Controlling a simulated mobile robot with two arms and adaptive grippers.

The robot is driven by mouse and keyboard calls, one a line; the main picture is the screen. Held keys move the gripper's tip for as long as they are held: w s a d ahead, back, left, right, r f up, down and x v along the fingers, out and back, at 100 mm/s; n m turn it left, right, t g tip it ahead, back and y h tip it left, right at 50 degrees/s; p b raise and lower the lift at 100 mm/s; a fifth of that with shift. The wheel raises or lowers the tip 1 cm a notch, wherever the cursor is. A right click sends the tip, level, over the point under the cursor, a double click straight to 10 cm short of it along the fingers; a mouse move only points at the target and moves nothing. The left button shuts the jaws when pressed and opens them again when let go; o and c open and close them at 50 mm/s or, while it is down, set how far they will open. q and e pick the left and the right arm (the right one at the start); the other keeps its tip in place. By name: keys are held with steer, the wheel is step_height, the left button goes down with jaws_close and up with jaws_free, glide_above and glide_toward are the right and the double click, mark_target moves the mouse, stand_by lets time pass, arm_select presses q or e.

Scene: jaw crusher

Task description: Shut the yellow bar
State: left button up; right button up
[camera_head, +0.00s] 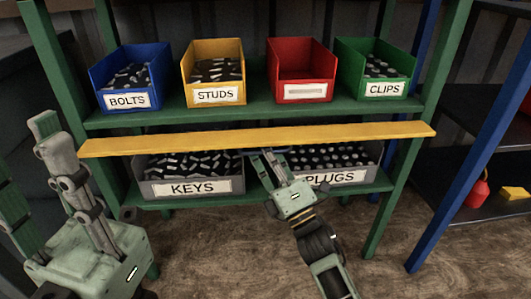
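The yellow bar (330,135) is long and flat and runs across the front of the green shelf, just below the upper board. Its left end sticks out past the left post, and its right end reaches past the right post. My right gripper (262,153) points up at the bar's lower edge, near its middle. Its fingertips are at or just under the bar; I cannot tell whether they touch it or whether the fingers are closed. My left gripper (24,150) is at the far left, in front of the shelf, its fingers apart and empty, clear of the bar.
On the upper board (262,112) stand a blue BOLTS bin (128,78), yellow STUDS bin (213,75), red bin (301,72) and green CLIPS bin (376,70). Grey KEYS (193,187) and PLUGS (345,177) bins sit below, behind the bar. A blue post (470,160) stands at right.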

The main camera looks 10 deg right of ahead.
steer(key=shift+c, duration=0.5)
jaws_close()
